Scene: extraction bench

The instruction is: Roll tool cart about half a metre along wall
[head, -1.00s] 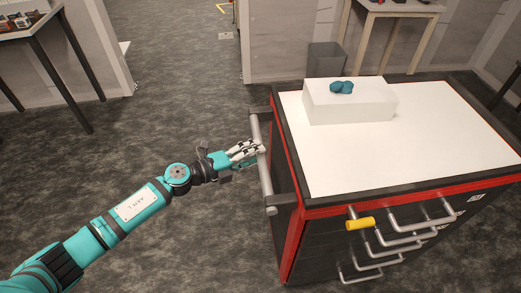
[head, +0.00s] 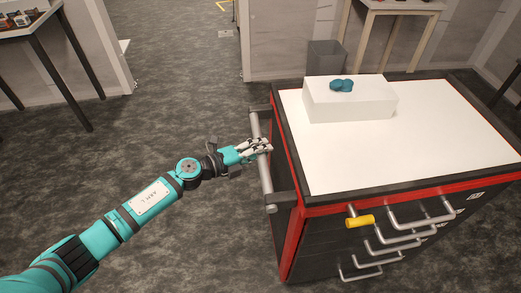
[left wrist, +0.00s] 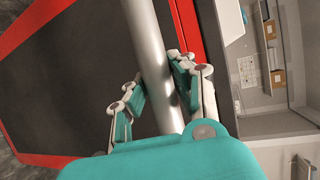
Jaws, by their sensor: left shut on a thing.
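The tool cart (head: 300,238) is dark grey with red edges and a white top, and it fills the right of the head view. A grey bar handle (head: 264,180) runs along its left side. My left gripper (head: 262,147) is shut on this handle about midway along it. In the left wrist view the fingers (left wrist: 158,85) lie on both sides of the handle tube (left wrist: 150,50), with the cart's dark side panel (left wrist: 75,80) behind. My right gripper is not in view.
A white box (head: 350,105) with a small teal object (head: 341,86) on it stands on the cart top. A grey bin (head: 326,58) and a wooden table (head: 398,8) stand behind. The floor (head: 170,110) left of the cart is open.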

